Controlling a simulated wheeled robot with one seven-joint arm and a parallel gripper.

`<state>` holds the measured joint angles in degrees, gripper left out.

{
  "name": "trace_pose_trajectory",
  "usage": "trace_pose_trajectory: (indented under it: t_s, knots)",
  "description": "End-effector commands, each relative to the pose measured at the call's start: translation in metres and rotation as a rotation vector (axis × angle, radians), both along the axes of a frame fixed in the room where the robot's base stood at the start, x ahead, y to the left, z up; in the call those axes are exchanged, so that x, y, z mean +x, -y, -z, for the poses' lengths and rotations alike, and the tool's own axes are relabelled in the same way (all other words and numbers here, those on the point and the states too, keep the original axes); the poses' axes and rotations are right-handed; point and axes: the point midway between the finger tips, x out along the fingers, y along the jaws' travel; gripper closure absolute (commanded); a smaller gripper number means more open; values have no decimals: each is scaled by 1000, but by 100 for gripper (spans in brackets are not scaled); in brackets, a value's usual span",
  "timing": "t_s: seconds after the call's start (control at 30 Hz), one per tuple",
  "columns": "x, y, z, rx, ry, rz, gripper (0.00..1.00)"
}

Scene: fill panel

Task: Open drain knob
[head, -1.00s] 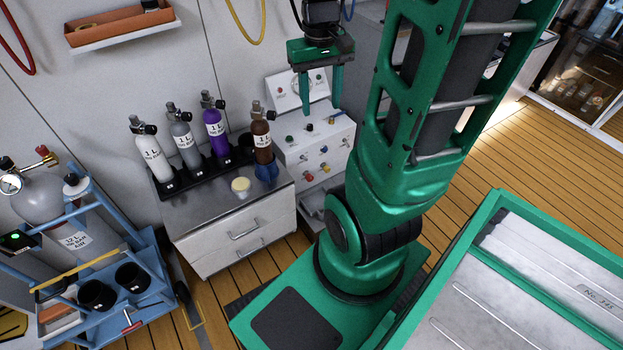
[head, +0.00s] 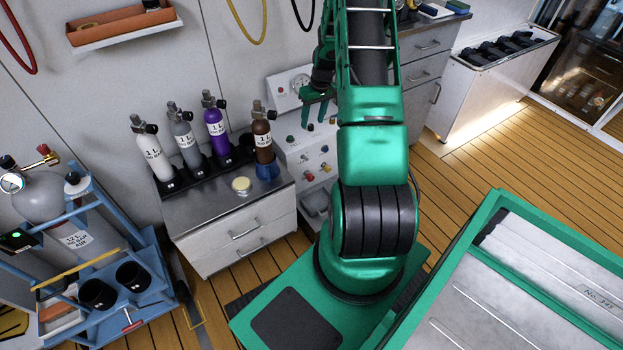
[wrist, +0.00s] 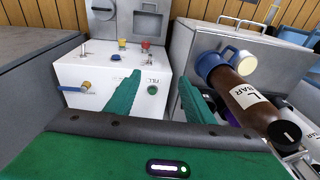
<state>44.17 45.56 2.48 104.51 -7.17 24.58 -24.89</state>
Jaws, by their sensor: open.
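The white fill panel (head: 318,172) stands beside the drawer cabinet, with several coloured knobs on its faces. In the wrist view the panel (wrist: 75,72) shows a yellow knob (wrist: 122,43), a red knob (wrist: 145,44), a blue knob (wrist: 115,57), a green knob (wrist: 152,89) and a brass-coloured valve handle (wrist: 88,86). I cannot tell which one is the drain knob; the labels are too small. My gripper (head: 316,118) is open and empty over the panel. In the wrist view its green fingers (wrist: 160,76) spread on either side of the green knob's direction, with no visible contact.
A blue cart (head: 110,290) is at left. Wooden floor (head: 465,180) is clear at right.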

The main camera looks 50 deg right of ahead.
Motion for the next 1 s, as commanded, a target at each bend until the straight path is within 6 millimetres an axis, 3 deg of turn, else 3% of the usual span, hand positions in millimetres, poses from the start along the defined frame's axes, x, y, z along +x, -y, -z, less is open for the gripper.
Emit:
trace_pose_trajectory:
  t_s: [0.03, 0.4, 0.6, 0.8, 1.0]
  knots:
    - [1, 8, 25, 15, 10, 1, 52]
    - [10, 46, 186, 80, 153, 22, 52]
    - [3, 54, 261, 101, 229, 59, 52]
    - [-3, 57, 304, 105, 277, 88, 52]
    - [-3, 57, 320, 106, 293, 96, 52]
